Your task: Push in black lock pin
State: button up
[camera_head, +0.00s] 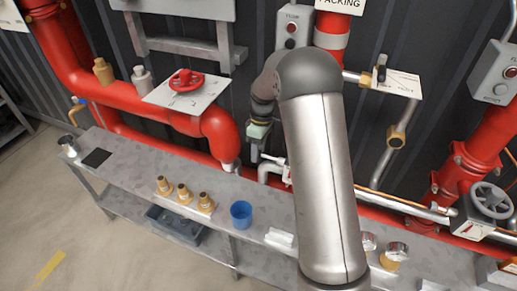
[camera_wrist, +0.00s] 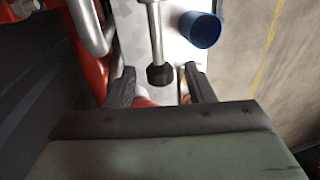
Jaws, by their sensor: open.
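My gripper (camera_head: 256,150) hangs left of my arm's large grey link, above the bench, its fingers pointing down and small in the head view. In the wrist view my gripper (camera_wrist: 160,84) is open, with one dark finger on each side. A metal rod with a black end (camera_wrist: 159,75) shows between the two fingers, with space on both sides. It may be the black lock pin, but I cannot tell for certain. I cannot make out this pin in the head view, where my arm covers part of the pipework.
A metal bench (camera_head: 127,167) carries a blue cup (camera_head: 241,213), also in the wrist view (camera_wrist: 200,29), and several brass fittings (camera_head: 183,193). Red pipes (camera_head: 215,130), a red handwheel (camera_head: 186,79) and a white plate with a valve (camera_head: 390,82) stand near my arm.

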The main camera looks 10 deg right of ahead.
grip_shut()
jog(key=shift+s+d+b, duration=0.25)
jog(key=shift+s+d, duration=0.25)
jog(key=shift+d, duration=0.25)
jog(key=shift+s+d+b, duration=0.25)
jog(key=shift+s+d, duration=0.25)
jog(key=shift+d, duration=0.2)
grip_release()
notch_tip(320, 180, up, 17)
jog(key=w+d+p, duration=0.2)
jog(key=p, duration=1)
jog(key=shift+w, duration=0.35)
